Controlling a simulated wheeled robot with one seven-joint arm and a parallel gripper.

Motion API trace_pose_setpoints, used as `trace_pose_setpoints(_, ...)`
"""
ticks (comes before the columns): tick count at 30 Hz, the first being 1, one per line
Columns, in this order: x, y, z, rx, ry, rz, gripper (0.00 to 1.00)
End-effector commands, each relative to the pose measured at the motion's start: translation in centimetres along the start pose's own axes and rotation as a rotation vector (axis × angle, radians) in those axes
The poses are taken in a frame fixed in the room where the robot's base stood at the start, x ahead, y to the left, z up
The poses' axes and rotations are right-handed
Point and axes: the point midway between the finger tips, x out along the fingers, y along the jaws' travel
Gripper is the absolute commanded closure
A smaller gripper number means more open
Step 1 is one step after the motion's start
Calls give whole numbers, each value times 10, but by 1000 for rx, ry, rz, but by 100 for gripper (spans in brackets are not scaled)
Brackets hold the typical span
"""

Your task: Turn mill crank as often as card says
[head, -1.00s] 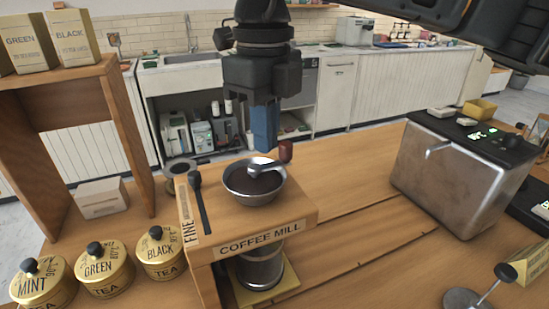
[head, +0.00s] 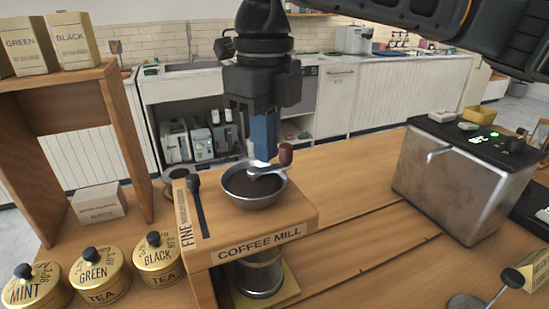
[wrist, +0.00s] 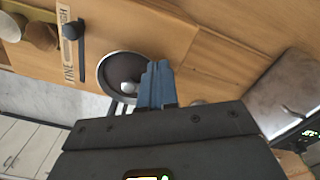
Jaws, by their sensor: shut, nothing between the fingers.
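The coffee mill (head: 262,245) is a wooden stand with a metal bowl (head: 254,200) of dark grounds or beans on top. Its silver crank arm (head: 266,171) spans the bowl and ends in a red-brown knob (head: 285,154) at the back right rim. My gripper (head: 264,157) points down with its blue fingers shut and empty, just left of the knob, over the bowl's back part. I cannot tell whether it touches the crank. In the wrist view the fingers (wrist: 158,66) lie beside the bowl (wrist: 106,72) and largely hide the crank. No readable count card shows.
A black lever (head: 197,205) lies by the FINE label on the mill's left. Tea tins (head: 99,276) and a wooden shelf (head: 128,150) stand left. A steel box machine (head: 455,185) stands right. A cut-off yellowish sign (head: 527,268) is at the right edge.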

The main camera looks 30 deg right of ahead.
Motion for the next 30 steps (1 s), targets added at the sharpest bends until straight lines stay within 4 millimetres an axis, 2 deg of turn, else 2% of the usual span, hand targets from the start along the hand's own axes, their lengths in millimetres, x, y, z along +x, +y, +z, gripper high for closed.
trace_pose_setpoints(15, -15, 0, 0, 0, -1, -1, 100)
trace_pose_setpoints(25, -16, 0, 0, 0, 0, 0, 100)
trace_pose_setpoints(30, -13, -2, -14, 0, -1, -1, 100)
